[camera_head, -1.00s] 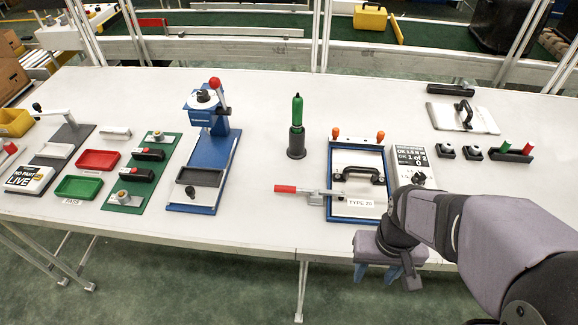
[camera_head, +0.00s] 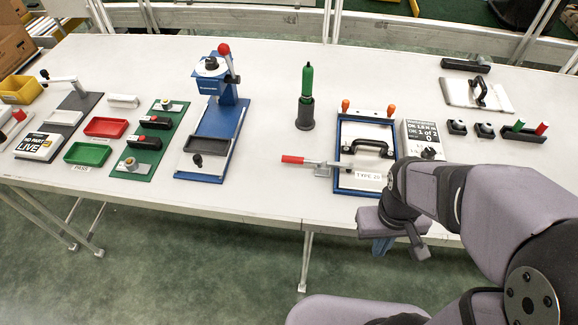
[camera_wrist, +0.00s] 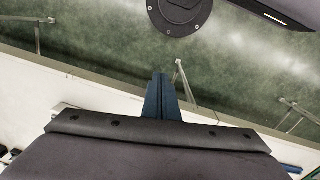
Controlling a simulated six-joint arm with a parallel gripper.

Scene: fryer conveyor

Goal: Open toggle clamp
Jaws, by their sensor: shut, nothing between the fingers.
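The toggle clamp (camera_head: 318,164) sits at the left side of the blue-framed fixture (camera_head: 341,130). Its red-tipped handle (camera_head: 293,160) lies almost level and points left, over the white table. A metal bar runs from the handle to the fixture's edge. A plate with a black handle (camera_head: 368,147) and a "TYPE 20" label (camera_head: 368,175) lies inside the frame. My gripper (camera_head: 384,245) hangs at the table's front edge, below and right of the clamp and apart from it. In the wrist view its blue fingers (camera_wrist: 160,98) are together and empty, above the floor.
A blue press (camera_head: 213,125) stands to the left. The table between press and clamp is clear.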

